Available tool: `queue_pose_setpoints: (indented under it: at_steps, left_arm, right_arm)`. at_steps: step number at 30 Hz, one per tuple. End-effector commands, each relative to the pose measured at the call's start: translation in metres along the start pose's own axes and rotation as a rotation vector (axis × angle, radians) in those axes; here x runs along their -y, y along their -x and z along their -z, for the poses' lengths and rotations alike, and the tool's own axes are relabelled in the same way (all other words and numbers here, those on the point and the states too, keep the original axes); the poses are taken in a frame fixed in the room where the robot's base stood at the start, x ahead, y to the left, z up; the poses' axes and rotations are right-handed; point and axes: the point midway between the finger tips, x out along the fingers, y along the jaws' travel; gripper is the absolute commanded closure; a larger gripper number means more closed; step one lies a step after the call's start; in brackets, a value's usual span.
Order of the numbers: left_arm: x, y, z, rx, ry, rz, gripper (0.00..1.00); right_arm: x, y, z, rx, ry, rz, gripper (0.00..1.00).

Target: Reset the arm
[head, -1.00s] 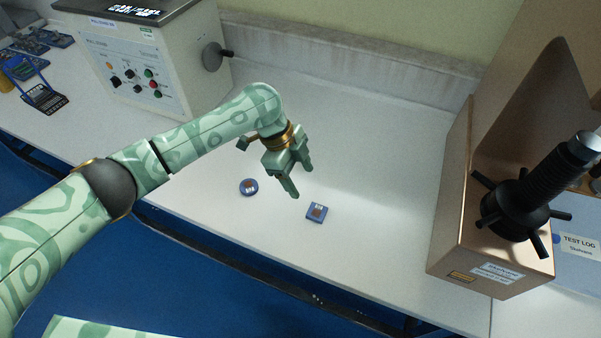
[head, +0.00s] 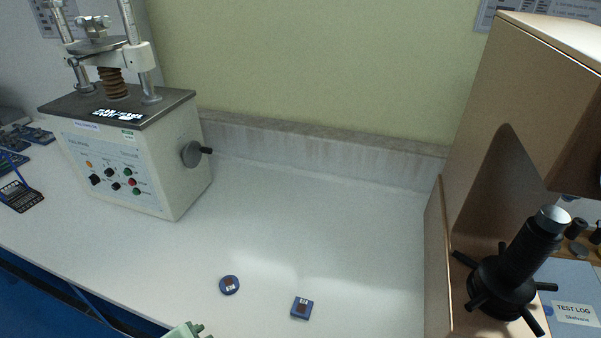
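Only a small pale green piece of my arm or gripper shows at the bottom edge of the head view, left of centre. It looks like the end of my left arm, but the frame cuts it off and its fingers cannot be made out. It is below the two blue samples on the bench and apart from them. The round blue sample (head: 229,285) lies to the left. The square blue sample (head: 301,307) lies to its right, flat on the white bench. My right gripper is not in view.
A cream tester (head: 141,165) with knobs and a side crank (head: 196,153) stands at the left. A copper-coloured tester (head: 434,250) with a black spoked screw (head: 506,285) stands at the right beside a blue test log (head: 573,297). The bench (head: 320,220) between them is clear behind the samples.

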Motion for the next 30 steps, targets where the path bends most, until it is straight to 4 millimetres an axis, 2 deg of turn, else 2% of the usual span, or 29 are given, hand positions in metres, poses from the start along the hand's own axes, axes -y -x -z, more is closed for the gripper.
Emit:
queue_pose_setpoints:
  at_steps: [1,3,12,15,23,26,29,30]
  left_arm:
    - [0.004,0.009,-0.019,0.039,0.036,0.039,0.37]
    - [0.012,0.021,-0.042,0.092,0.078,0.098,0.37]
    - [0.037,0.076,-0.123,0.289,0.184,0.308,0.37]
    - [0.019,0.038,-0.125,0.279,0.187,0.25,0.37]
    - [-0.038,-0.041,-0.145,0.27,0.222,0.115,0.37]
    - [-0.069,-0.074,-0.159,0.272,0.247,0.053,0.37]
    - [-0.111,-0.108,-0.181,0.281,0.286,-0.021,0.37]
    - [-0.132,-0.121,-0.193,0.287,0.308,-0.055,0.37]
  right_arm:
    - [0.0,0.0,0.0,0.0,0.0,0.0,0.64]
    - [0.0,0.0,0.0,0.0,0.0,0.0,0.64]
    - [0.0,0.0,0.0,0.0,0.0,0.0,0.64]
    - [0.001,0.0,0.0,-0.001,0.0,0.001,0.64]
    - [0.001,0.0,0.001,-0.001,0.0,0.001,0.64]
    - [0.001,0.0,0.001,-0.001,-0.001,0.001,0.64]
    - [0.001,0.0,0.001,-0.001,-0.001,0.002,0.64]
    - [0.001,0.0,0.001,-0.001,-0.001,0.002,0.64]
